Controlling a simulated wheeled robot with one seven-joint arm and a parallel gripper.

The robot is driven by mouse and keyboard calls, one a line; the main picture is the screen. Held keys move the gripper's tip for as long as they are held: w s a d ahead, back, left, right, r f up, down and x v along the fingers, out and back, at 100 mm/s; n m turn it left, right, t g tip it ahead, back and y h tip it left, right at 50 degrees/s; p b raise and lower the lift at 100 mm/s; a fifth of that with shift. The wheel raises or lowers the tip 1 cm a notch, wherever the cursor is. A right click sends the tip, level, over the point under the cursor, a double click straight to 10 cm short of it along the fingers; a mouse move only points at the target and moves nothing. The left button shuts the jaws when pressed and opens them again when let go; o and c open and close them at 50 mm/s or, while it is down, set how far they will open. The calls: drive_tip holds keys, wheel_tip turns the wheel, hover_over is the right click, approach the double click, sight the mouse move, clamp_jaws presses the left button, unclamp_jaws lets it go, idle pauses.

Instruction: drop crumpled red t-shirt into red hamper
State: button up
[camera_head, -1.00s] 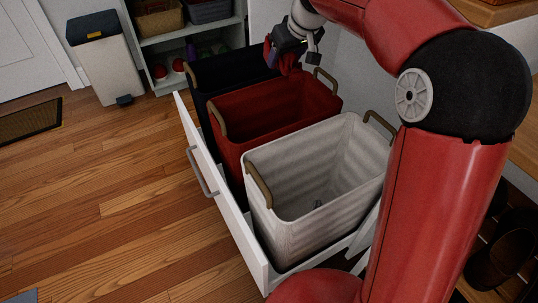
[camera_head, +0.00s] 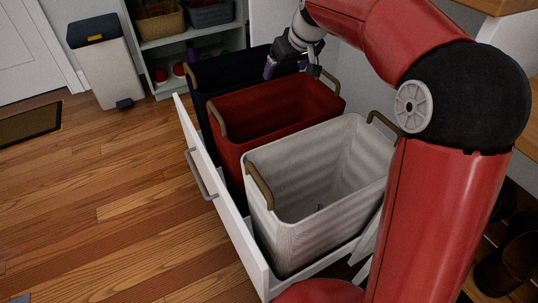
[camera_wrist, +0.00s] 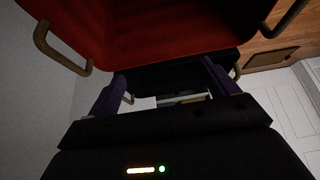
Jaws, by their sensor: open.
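The red hamper (camera_head: 265,112) stands in the middle of a pulled-out drawer, between a black and a white hamper. My gripper (camera_head: 292,70) is above the far rim of the red hamper, with its fingers apart and nothing between them. The wrist view shows the purple fingers (camera_wrist: 165,92) spread and empty, with the red hamper (camera_wrist: 170,28) filling the top of the picture. I cannot make out the crumpled red t-shirt in any view now; the bottom of the red hamper is hidden.
The white hamper (camera_head: 258,212) is nearest, with a small dark thing inside. The black hamper (camera_head: 228,68) is behind the red one. The white drawer front (camera_head: 222,190) faces open wood floor. A bin (camera_head: 103,72) and shelves (camera_head: 197,33) stand farther back.

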drive_tip(key=p+v, duration=0.1)
drive_tip(key=v, duration=0.6)
drive_tip(key=shift+r, duration=0.4)
drive_tip(key=shift+s+d, duration=0.15)
